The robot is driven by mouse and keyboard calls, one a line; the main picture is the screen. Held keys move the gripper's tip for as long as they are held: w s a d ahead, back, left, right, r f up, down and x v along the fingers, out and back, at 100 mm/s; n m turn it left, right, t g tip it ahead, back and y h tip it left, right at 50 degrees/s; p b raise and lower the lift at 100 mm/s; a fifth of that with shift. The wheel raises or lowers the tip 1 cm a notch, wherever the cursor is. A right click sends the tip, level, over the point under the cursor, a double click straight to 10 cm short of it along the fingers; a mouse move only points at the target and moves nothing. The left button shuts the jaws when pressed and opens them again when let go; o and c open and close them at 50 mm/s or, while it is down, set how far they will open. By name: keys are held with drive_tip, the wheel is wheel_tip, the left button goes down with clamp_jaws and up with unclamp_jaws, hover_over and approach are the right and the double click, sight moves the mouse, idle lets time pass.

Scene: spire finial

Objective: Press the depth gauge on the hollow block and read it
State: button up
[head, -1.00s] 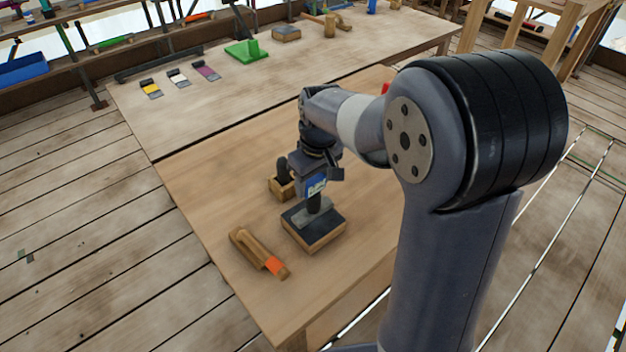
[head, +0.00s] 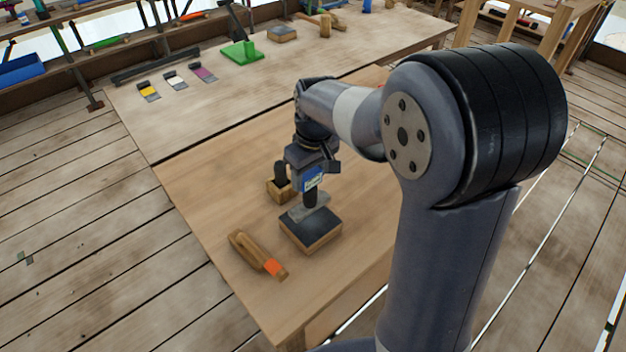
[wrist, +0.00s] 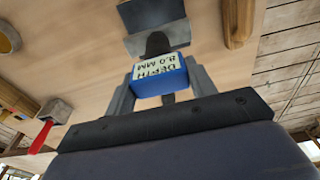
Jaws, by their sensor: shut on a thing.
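The depth gauge (head: 314,181) has a blue body, a dark stem and a flat grey foot. My gripper (head: 313,172) is shut on its blue body, with one finger on each side in the wrist view (wrist: 160,82). The gauge's label (wrist: 157,68) appears upside down there and reads "DEPTH 8.0 MM". The hollow block (head: 312,239), wooden with a dark top, sits on the near table. The grey foot is over the back part of its top and appears slightly raised; the exact gap is hard to tell. The dark top also shows in the wrist view (wrist: 150,13).
A small wooden holder (head: 280,190) with a dark upright thing stands just behind the block. A wooden tool with an orange end (head: 257,254) lies to its front left. The table's left side is clear. A green stand (head: 242,52) is on the far table.

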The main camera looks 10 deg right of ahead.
sight(310, 188)
drive_tip(key=shift+f, duration=0.1)
idle(0.5)
drive_tip(key=shift+f+b, duration=1.7)
drive_tip(key=shift+f, duration=0.55)
drive_tip(key=o, duration=1.2)
drive_tip(key=shift+c, duration=0.2)
drive_tip(key=r, duration=0.7)
drive_tip(key=s+r, duration=0.1)
drive_tip(key=r, duration=0.2)
drive_tip(key=shift+d+r, duration=0.35)
drive_tip(key=shift+r, duration=0.05)
drive_tip(key=shift+f, duration=0.1)
